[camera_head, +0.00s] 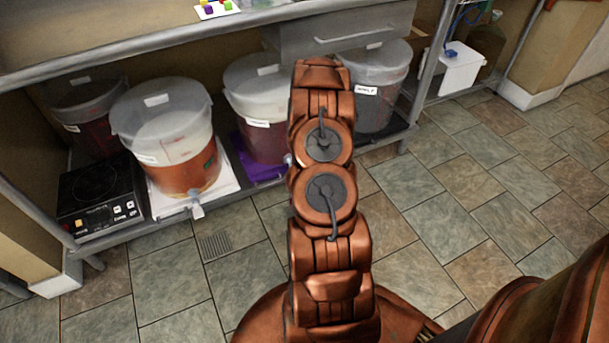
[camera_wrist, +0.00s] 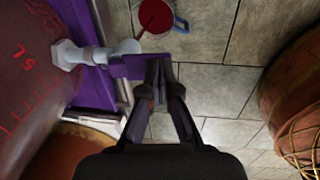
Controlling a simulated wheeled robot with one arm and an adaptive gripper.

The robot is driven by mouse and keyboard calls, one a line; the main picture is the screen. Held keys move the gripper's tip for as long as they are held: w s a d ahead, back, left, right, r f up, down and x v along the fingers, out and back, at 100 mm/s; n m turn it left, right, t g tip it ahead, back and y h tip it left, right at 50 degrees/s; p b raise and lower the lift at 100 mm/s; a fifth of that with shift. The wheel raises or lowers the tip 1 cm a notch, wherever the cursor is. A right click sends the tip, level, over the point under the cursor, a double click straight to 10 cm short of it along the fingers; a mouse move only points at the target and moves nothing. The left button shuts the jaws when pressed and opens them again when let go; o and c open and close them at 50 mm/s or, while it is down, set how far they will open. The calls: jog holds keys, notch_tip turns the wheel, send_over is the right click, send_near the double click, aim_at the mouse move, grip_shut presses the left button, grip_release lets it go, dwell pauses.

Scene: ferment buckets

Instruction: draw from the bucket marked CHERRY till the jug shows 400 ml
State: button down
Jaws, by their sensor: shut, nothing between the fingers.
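A bucket of dark red liquid (camera_head: 262,142) stands on the shelf on a purple mat (camera_head: 258,170), partly behind my arm; its label is too small to read. In the wrist view the bucket (camera_wrist: 30,85) fills the left, with red scale marks and "5 L". Its white tap (camera_wrist: 90,54) points right. A jug with red liquid (camera_wrist: 155,16) and a blue handle is below the tap; its level cannot be read. My gripper (camera_wrist: 156,72) is shut and empty, its fingertips beside a flat purple piece (camera_wrist: 128,66) near the tap. In the head view my arm hides gripper and jug.
An orange-red bucket (camera_head: 182,175) on a white mat, a dark bucket (camera_head: 88,98) and a grey bucket (camera_head: 378,98) share the shelf. A black hotplate (camera_head: 98,195) sits at left. The tiled floor (camera_head: 450,200) is clear at right.

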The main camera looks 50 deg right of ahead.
jog(key=shift+r, duration=0.1)
dwell(0.3)
jog(key=shift+r, duration=0.7)
jog(key=shift+r, duration=0.1)
notch_tip(320, 180, up, 10)
jog(key=w+p, duration=0.1)
jog(key=shift+w+d, duration=0.15)
jog(key=shift+d, duration=0.15)
dwell(0.7)
